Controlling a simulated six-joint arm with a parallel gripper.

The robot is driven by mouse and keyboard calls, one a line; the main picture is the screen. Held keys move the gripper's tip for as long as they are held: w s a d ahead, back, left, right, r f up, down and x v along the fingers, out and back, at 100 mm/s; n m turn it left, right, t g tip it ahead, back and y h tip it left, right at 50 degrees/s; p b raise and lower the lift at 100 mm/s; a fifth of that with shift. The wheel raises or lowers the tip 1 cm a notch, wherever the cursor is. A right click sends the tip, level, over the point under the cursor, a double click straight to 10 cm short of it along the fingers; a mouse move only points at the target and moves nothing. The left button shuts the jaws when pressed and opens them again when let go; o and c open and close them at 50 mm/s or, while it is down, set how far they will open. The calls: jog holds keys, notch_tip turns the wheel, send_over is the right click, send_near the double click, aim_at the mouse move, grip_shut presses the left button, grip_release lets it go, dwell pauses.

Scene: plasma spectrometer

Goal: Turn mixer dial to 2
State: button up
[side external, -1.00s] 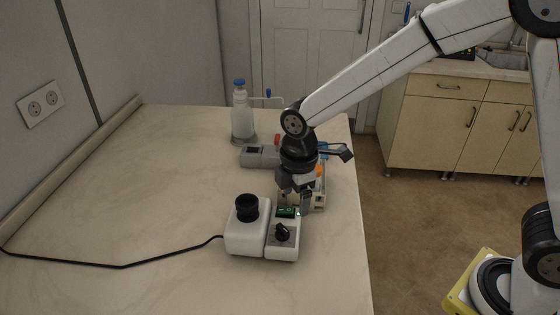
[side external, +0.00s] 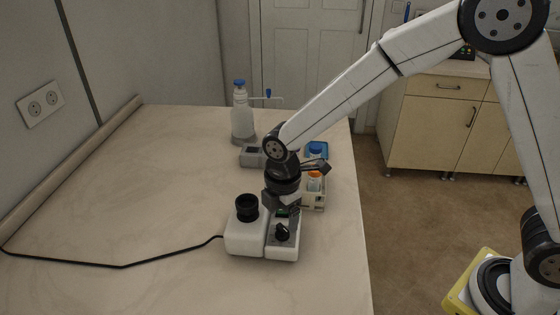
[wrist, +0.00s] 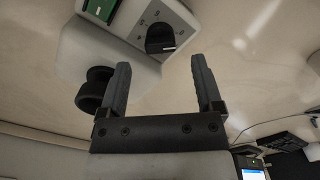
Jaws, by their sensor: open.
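The mixer (side external: 247,238) is a white two-part device on the table with a black cup-shaped top on its left part. Its dial (side external: 282,232) is a black knob on the right part, below a small green display. In the wrist view the dial (wrist: 160,38) shows with a white pointer line and small scale marks too small to read surely; the green display (wrist: 101,8) is at the upper left. My gripper (wrist: 158,65) is open and empty, its fingers pointing toward the dial but apart from it. In the side view my gripper (side external: 282,208) hangs just behind and above the dial.
A rack (side external: 315,198) with an orange-capped bottle stands behind the mixer on the right. A grey device (side external: 250,156) and a blue-capped bottle (side external: 242,115) stand farther back. A black cable (side external: 120,266) runs left; the left table area is clear.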

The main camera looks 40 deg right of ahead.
aim_at(283, 227)
jog(key=shift+f, duration=1.75)
grip_shut()
